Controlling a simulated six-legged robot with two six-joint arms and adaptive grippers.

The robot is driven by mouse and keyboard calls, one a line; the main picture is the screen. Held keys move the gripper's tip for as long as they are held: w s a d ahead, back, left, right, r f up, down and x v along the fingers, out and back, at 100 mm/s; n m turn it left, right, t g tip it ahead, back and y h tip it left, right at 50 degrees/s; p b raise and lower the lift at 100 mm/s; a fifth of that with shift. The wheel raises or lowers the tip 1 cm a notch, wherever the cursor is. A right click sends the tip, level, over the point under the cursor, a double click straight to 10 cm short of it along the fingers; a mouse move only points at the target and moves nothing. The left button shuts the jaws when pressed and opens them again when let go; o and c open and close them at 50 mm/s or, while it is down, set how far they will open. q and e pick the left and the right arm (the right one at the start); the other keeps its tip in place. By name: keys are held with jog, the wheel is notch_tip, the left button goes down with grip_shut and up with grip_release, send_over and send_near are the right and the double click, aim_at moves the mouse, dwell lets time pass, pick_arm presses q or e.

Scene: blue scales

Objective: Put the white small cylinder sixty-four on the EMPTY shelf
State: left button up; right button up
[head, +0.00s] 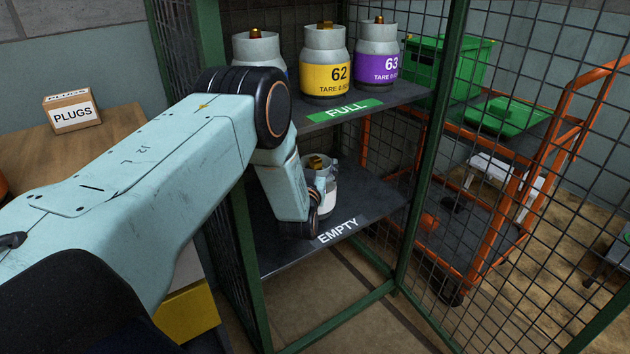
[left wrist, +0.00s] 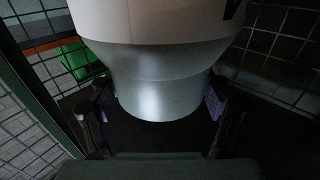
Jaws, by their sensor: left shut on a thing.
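The white cylinder (head: 328,194) with a grey collar and brass valve is upright inside the cage at the lower shelf (head: 358,208), which is labelled EMPTY. My left arm partly covers it, and its number is not readable. I cannot tell whether its base touches the shelf. In the left wrist view the cylinder's white body and grey collar (left wrist: 165,85) fill the upper middle. My left gripper (left wrist: 158,105) has a finger on each side of the collar and is shut on it. My right gripper is not in view.
The upper shelf (head: 390,98), labelled FULL, holds yellow cylinder 62 (head: 326,78), purple cylinder 63 (head: 377,62) and another partly hidden cylinder (head: 256,46). Green posts (head: 432,150) and mesh bound the cage. A PLUGS box (head: 72,110) stands on the left table. An orange trolley (head: 500,250) stands right.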

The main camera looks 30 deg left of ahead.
pick_arm(q)
notch_tip(320, 180, down, 3)
jog(key=shift+a+f+b, duration=0.1)
jog(key=shift+f+b, duration=0.05)
jog(key=shift+b, duration=0.45)
jog(key=shift+f, duration=0.1)
jog(key=o, duration=1.4)
jog(key=shift+f, duration=0.25)
jog(key=o, duration=0.4)
jog(key=shift+r, duration=0.1)
